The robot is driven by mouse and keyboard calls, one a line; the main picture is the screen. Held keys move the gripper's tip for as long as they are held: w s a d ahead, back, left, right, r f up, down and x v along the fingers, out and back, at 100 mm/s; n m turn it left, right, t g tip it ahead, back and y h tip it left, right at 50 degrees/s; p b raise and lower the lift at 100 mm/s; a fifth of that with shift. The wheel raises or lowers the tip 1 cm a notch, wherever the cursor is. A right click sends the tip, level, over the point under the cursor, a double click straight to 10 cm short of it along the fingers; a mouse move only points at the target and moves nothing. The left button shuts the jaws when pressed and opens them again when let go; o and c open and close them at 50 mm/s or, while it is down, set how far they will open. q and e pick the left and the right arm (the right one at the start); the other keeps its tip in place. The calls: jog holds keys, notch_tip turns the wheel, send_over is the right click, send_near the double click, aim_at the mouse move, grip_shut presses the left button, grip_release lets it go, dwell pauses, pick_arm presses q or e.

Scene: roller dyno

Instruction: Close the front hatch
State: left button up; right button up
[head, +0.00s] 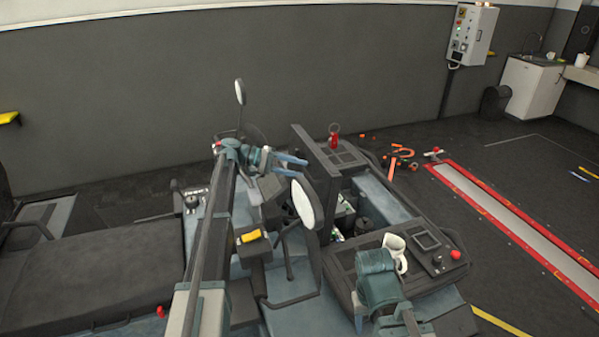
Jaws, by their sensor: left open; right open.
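The front hatch (322,178) appears to be the dark panel standing raised on the vehicle. It is open, beside an uncovered bay (345,213) with parts inside. My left gripper (304,168) is open and empty, with two blue-grey fingers spread, just left of the panel in the picture. I cannot tell whether they touch it. My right gripper (378,285) is in the lower middle, over the vehicle's near dark cover. Its fingers are not clearly visible, and I see nothing held in it.
A round mirror (306,204) stands close below my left gripper. A red object (334,135) stands behind the hatch. Orange tools (402,152) lie on the floor; a red-edged roller strip (510,220) is right.

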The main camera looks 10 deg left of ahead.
pick_arm(q)
jog(key=shift+w+d+f, duration=0.1)
jog(key=shift+d, duration=0.35)
